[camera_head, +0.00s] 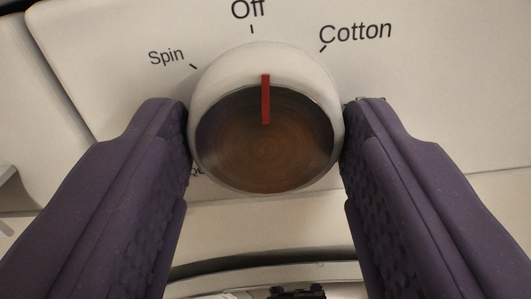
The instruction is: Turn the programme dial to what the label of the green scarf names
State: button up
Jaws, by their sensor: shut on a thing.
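The programme dial (225,75) is a round white knob with a brownish, mirror-like face. Its red pointer mark (265,98) stands nearly upright, towards the Off label (248,10) and slightly right of its tick. The Spin label (166,56) is to the upper left and the Cotton label (355,33) to the upper right. My gripper (265,140) is shut on the dial, one purple finger at each side. The green scarf is not in view.
The dial sits on a pale appliance panel (450,110). A vertical seam runs down the panel's left side. Below is a curved, light rim (250,268), partly cut off by the bottom edge.

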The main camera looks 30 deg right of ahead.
jog(key=m+b, duration=0.4)
jog(key=shift+f+m, duration=0.2)
jog(key=shift+m, duration=0.2)
jog(key=shift+r+m+b, duration=0.1)
jog(key=shift+m+b, duration=1)
jog(key=shift+b, duration=0.1)
jog(key=o, duration=1)
jog(key=shift+o, duration=0.2)
jog(key=shift+s+a+r, duration=0.1)
jog(key=p+v, duration=0.2)
jog(key=v, duration=0.5)
jog(key=shift+s+a, duration=0.2)
jog(key=shift+s, duration=0.05)
